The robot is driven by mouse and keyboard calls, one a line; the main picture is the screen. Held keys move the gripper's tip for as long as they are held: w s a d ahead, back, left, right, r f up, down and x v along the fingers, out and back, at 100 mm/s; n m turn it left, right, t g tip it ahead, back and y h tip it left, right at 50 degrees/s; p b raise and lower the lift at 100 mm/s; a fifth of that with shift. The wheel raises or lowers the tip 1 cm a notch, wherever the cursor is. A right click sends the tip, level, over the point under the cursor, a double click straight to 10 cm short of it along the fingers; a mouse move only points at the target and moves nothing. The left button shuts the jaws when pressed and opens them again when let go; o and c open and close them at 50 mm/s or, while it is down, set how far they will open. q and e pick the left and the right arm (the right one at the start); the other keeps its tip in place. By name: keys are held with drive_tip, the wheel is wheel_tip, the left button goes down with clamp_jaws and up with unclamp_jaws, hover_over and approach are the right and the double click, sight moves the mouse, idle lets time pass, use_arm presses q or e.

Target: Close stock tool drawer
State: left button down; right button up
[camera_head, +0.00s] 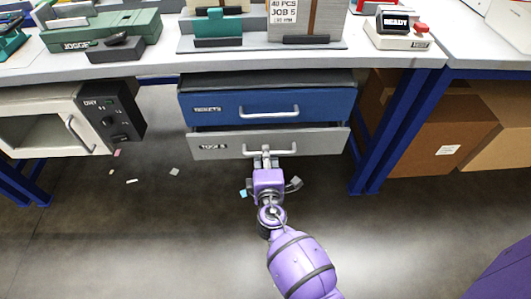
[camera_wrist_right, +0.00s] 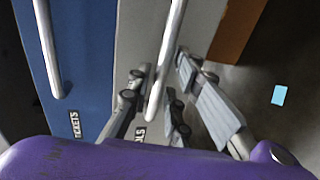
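The grey tools drawer (camera_head: 320,142) is the lower of two drawers under the bench. It stands partly open, with a dark gap above its front. Its light bar handle (camera_head: 285,152) faces me and also shows in the wrist view (camera_wrist_right: 169,50). My right gripper (camera_head: 266,156) is at this handle. In the wrist view its fingers (camera_wrist_right: 160,100) are spread, one on each side of the bar. I cannot tell whether they touch it. My left gripper is not in view.
The blue tickets drawer (camera_head: 230,105) sits directly above. A cream oven-like box (camera_head: 85,135) stands left, with its front open. Brown cardboard boxes (camera_head: 430,135) stand right, behind a blue bench leg (camera_head: 390,130). Small scraps lie on the open floor.

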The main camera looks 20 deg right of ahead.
sight(265, 143)
drive_tip(key=shift+w+d+f, duration=0.15)
drive_tip(key=shift+w+d, duration=0.05)
drive_tip(key=shift+w, duration=0.5)
clamp_jaws()
drive_tip(key=x, duration=0.2)
drive_tip(key=r+b+x, duration=0.1)
drive_tip(key=x, duration=0.1)
drive_tip(key=shift+w+f, duration=0.1)
drive_tip(key=shift+f, duration=0.05)
drive_tip(key=shift+w, duration=0.1)
